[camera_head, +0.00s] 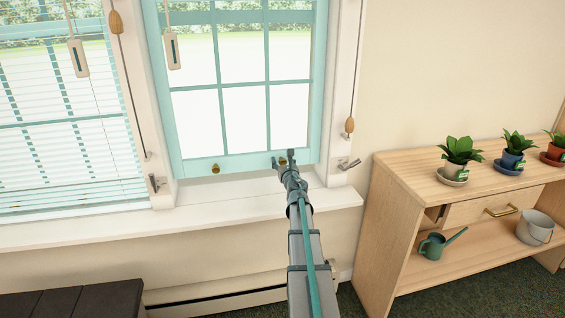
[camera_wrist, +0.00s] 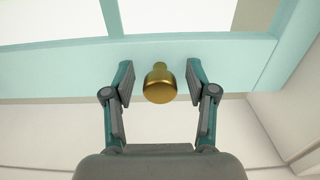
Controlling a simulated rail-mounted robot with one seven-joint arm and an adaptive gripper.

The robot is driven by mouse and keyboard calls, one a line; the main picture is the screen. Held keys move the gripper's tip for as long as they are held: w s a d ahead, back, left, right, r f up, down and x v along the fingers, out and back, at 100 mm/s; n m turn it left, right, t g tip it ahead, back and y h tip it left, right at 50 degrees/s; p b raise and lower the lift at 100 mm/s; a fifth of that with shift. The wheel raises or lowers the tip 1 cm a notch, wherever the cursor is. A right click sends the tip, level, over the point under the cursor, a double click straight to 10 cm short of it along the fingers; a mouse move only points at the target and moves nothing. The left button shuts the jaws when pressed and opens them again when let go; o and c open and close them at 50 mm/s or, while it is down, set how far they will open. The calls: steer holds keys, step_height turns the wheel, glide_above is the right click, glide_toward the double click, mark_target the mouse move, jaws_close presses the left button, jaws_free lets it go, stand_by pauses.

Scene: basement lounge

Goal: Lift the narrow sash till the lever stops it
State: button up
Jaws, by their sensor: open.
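The narrow sash (camera_head: 240,164) is the teal-framed, multi-pane window right of the blinds. Its bottom rail carries two round brass knobs, a left knob (camera_head: 215,169) and a right knob. My gripper (camera_head: 283,159) is at the right knob. In the wrist view the right knob (camera_wrist: 160,84) sits between my open fingers, with a gap on both sides. A small metal lever (camera_head: 348,164) is on the right side of the window frame. Another lever (camera_head: 153,184) is on the post to the left. The wrist view shows the teal bottom rail (camera_wrist: 230,50) behind the knob.
A white sill (camera_head: 200,222) runs below the windows. Blinds (camera_head: 65,130) cover the left window. Cords with wooden pulls (camera_head: 349,126) hang beside the frame. A wooden shelf unit (camera_head: 405,175) with potted plants (camera_head: 461,153) stands right. A dark slatted surface (camera_head: 75,300) is lower left.

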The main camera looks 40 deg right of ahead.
steer(key=v, duration=1.2)
